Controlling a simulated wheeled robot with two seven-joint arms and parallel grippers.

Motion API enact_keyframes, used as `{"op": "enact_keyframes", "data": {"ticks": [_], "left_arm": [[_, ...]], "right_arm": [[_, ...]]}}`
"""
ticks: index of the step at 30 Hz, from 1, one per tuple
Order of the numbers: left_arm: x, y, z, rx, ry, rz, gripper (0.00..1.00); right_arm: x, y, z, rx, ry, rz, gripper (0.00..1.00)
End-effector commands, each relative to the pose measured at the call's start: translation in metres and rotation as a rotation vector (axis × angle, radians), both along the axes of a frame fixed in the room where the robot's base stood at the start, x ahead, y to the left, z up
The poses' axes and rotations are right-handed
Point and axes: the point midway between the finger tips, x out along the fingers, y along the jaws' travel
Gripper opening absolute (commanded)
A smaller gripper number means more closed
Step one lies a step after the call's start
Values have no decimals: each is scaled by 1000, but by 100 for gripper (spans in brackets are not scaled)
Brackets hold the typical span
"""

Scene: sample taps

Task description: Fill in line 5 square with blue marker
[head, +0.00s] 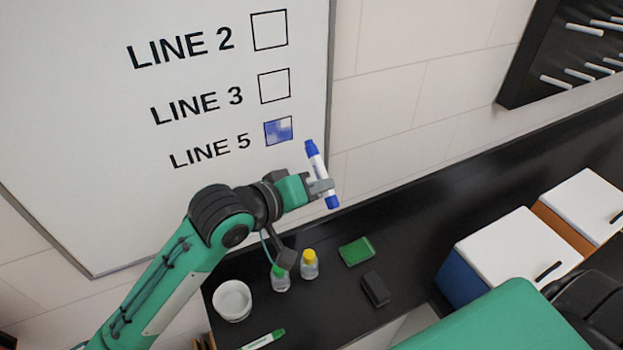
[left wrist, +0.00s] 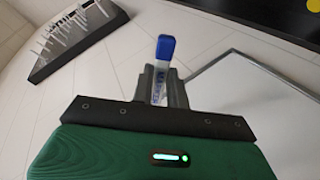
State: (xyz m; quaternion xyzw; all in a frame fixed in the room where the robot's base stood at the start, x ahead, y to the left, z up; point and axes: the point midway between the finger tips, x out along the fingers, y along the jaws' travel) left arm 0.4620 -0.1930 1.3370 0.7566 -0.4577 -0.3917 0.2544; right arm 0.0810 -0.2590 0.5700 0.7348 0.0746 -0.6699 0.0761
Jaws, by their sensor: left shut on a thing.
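The whiteboard (head: 80,100) carries LINE 2, LINE 3 and LINE 5, each with a square. The LINE 5 square (head: 278,131) is mostly blue, with paler patches in it. The LINE 2 (head: 269,30) and LINE 3 (head: 274,86) squares are empty. My left gripper (head: 320,187) is shut on the blue marker (head: 315,162), a white barrel with blue ends. The marker is tilted, to the right of and below the LINE 5 square, apart from the board. In the left wrist view the marker (left wrist: 162,75) stands between the fingers (left wrist: 162,88). My right gripper is not in view.
The black counter (head: 420,190) below holds a white bowl (head: 232,300), small bottles with green (head: 280,278) and yellow (head: 309,264) caps, a green sponge-like block (head: 356,251), a dark block (head: 376,289) and a green marker (head: 264,339). White-topped boxes (head: 515,248) stand right. A dark rack (head: 570,45) hangs on the wall.

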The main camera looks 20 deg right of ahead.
Motion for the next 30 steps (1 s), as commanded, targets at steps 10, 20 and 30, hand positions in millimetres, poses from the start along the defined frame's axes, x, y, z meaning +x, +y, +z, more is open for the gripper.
{"op": "enact_keyframes", "data": {"ticks": [10,20,30], "left_arm": [[-2,0,0,0,0,0,0],[-27,-1,0,-1,0,-2,0],[-31,-1,0,0,0,0,0]], "right_arm": [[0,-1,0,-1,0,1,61],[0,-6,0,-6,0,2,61],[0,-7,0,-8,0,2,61]]}}
